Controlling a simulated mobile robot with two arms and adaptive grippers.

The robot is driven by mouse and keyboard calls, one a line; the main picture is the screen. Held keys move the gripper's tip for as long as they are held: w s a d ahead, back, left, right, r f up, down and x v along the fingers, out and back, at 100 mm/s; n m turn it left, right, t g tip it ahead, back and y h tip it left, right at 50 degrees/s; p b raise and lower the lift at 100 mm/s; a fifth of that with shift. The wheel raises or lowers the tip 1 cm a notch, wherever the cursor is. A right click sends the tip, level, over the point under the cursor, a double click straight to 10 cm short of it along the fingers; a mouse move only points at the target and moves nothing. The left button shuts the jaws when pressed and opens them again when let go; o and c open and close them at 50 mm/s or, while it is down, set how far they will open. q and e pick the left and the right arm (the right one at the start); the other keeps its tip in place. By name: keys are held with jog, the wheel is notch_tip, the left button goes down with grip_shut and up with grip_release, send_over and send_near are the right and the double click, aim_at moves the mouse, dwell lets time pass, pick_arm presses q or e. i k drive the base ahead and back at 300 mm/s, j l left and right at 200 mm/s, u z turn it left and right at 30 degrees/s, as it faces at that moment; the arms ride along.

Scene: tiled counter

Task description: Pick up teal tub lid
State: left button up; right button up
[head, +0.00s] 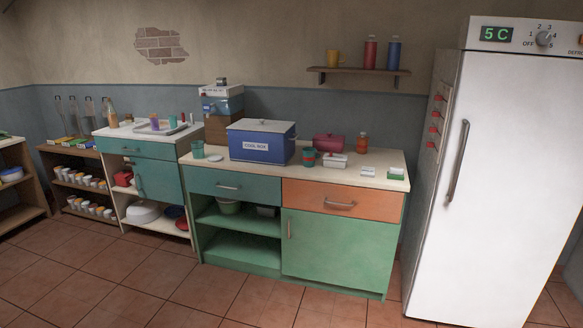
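A small flat pale round piece (214,157) lies on the counter left of the cool box and looks like a lid. It is too small to be sure of its colour. A teal tub (198,149) stands just left of it. Another teal tub with a reddish band (309,157) stands right of the cool box, and I cannot make out a separate lid there. Neither of my grippers is in view.
A blue cool box (262,141) stands on the counter (240,168). A white tub (335,161), a dark red container (329,143) and an orange-red jar (362,143) stand to its right. A white fridge (505,170) is at far right. The tiled floor (150,285) in front is clear.

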aim_at(309, 153)
jog(key=i+j, duration=0.1)
jog(key=i, duration=1.95)
jog(key=l+z, duration=0.05)
jog(key=l, duration=0.05)
